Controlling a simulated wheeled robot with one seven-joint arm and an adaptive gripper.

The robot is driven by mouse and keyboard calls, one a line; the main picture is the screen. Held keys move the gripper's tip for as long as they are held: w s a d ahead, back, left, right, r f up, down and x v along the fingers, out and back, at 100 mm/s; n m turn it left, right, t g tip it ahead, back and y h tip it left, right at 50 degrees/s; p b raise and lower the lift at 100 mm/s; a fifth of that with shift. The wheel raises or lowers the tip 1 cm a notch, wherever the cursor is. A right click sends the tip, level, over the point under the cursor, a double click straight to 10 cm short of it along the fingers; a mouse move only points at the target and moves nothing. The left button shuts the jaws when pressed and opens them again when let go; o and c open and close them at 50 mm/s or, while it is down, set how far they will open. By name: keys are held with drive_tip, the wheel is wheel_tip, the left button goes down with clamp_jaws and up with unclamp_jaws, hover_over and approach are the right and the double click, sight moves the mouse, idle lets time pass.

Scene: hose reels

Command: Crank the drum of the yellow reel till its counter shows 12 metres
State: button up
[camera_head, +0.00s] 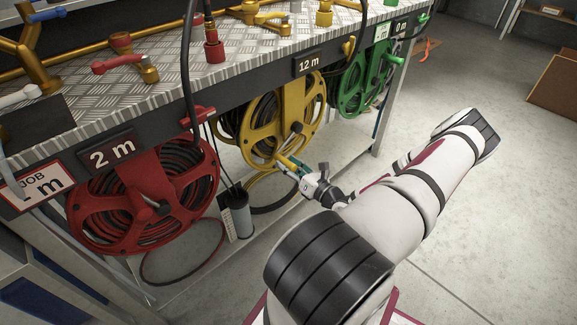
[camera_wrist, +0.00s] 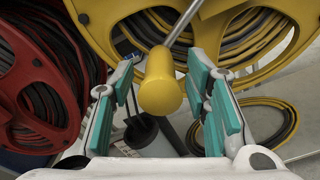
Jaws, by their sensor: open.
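The yellow reel (camera_head: 253,142) hangs under the bench between the red and green reels. The reel's yellow crank handle (camera_wrist: 161,82) sticks out towards my wrist camera on a metal arm. My gripper (camera_head: 292,167) is at the lower right of the yellow reel. In the wrist view my gripper (camera_wrist: 166,100) is open, with teal pads on either side of the yellow handle and visible gaps between pads and handle. The yellow drum (camera_wrist: 115,25) fills the top of the wrist view.
The red reel (camera_head: 146,196) with a 2 m counter (camera_head: 112,150) is at the left. The green reel (camera_head: 366,82) is at the right. A grey canister (camera_head: 241,217) stands below, near loose hose coils (camera_head: 272,196). Open floor lies to the right.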

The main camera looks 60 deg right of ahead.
drive_tip(key=v, duration=1.2)
